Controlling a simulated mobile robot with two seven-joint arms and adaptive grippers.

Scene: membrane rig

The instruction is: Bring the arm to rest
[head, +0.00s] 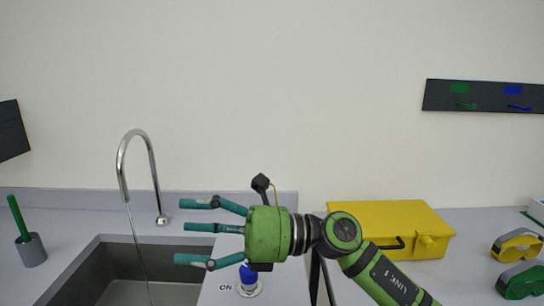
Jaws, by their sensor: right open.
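My right arm comes in from the lower right, its green link reaching up to the middle of the head view. My right gripper (191,230) is open and empty, its teal fingers spread and pointing left, above the right part of the sink. Nothing is between the fingers. My left gripper is not in view.
A sink (85,270) with a tall curved faucet (152,165) lies left, water running. A blue knob (248,278) marked ON sits below my gripper. A yellow case (385,218) stands behind my arm. Tape-like yellow (517,245) and green (520,280) items lie right.

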